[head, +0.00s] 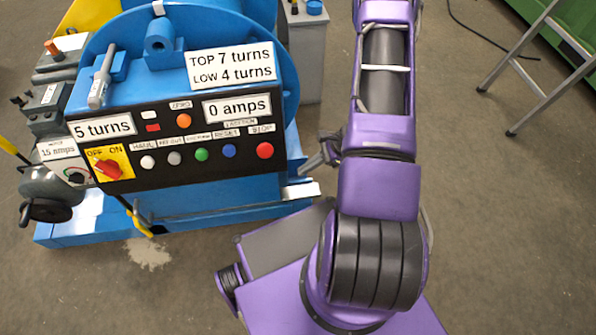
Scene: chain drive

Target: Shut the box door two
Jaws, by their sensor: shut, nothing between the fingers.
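I cannot make out a box door marked two in the head view. A grey box (306,55) with a blue cap on top stands behind the blue machine, partly hidden by it, and I see no door on its visible side. My purple arm reaches up the right of the picture and leaves it at the top edge.
A blue machine (200,205) fills the left, with a black control panel (215,155) reading "5 turns" and "0 amps". Its red switch (108,168) sits on a yellow OFF/ON plate. A stepladder (545,65) stands at upper right.

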